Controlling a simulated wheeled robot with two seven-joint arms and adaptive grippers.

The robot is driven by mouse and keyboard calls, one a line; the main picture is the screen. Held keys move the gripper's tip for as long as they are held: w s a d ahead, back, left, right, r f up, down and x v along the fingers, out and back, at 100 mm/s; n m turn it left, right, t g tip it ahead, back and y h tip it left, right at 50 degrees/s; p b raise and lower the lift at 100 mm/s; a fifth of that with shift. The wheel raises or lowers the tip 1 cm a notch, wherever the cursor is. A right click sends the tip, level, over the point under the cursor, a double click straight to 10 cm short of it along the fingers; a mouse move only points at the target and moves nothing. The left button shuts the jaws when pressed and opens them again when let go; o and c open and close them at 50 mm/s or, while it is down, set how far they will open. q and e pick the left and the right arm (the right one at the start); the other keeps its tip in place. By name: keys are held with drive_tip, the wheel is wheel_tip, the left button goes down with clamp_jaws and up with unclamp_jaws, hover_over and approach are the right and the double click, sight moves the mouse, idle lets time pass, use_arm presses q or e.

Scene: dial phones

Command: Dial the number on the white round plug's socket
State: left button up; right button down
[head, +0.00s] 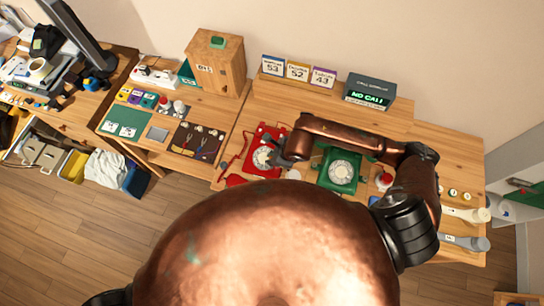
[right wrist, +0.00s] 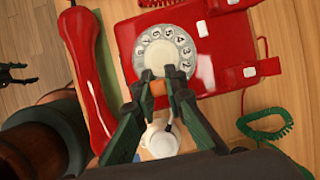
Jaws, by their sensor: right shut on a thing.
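The red dial phone (head: 265,148) stands on the desk with its white dial facing up; its handset (right wrist: 92,80) lies beside it in the right wrist view. My right gripper (head: 284,158) is at the edge of this dial. In the right wrist view its fingertips (right wrist: 160,74) are close together at the dial's edge (right wrist: 165,50), with a small orange-brown piece (right wrist: 158,90) between them. Contact with the dial is unclear. A dark claw-like shape (right wrist: 18,75) at the left edge looks like my left gripper. I cannot clearly pick out the white round plug or its socket's number.
A green dial phone (head: 341,170) stands right of the red one. The call display (head: 369,93) reads "NO CALL". Cards showing 53 (head: 272,67), 52 (head: 297,71) and 43 (head: 322,77) stand on the shelf. A white power strip (head: 156,75) lies left of the wooden box (head: 215,65).

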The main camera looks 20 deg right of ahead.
drive_tip(key=shift+s+a+f, duration=0.15)
drive_tip(key=shift+s+a, duration=0.05)
drive_tip(key=shift+s, duration=0.05)
drive_tip(key=shift+s+a+r+p, duration=0.15)
drive_tip(key=shift+r+p, duration=0.1)
drive_tip(key=shift+r, duration=0.2)
drive_tip(key=shift+s+a+r+p, duration=0.1)
drive_tip(key=shift+r+p, duration=0.15)
drive_tip(key=shift+r, duration=0.2)
drive_tip(key=shift+w+a+r+b, duration=0.15)
drive_tip(key=shift+w+r, duration=0.2)
drive_tip(key=shift+w, duration=0.55)
drive_tip(key=shift+w+r+b, duration=0.1)
drive_tip(key=shift+w+r, duration=0.3)
drive_tip(key=shift+w, duration=0.45)
drive_tip(key=shift+w+a+r+b, duration=0.15)
drive_tip(key=shift+w+r, duration=0.2)
drive_tip(key=shift+w, duration=0.55)
drive_tip(key=shift+d+f, duration=0.1)
drive_tip(key=shift+w+d+f+b, duration=0.2)
drive_tip(key=shift+f+b, duration=0.3)
drive_tip(key=shift+b, duration=0.25)
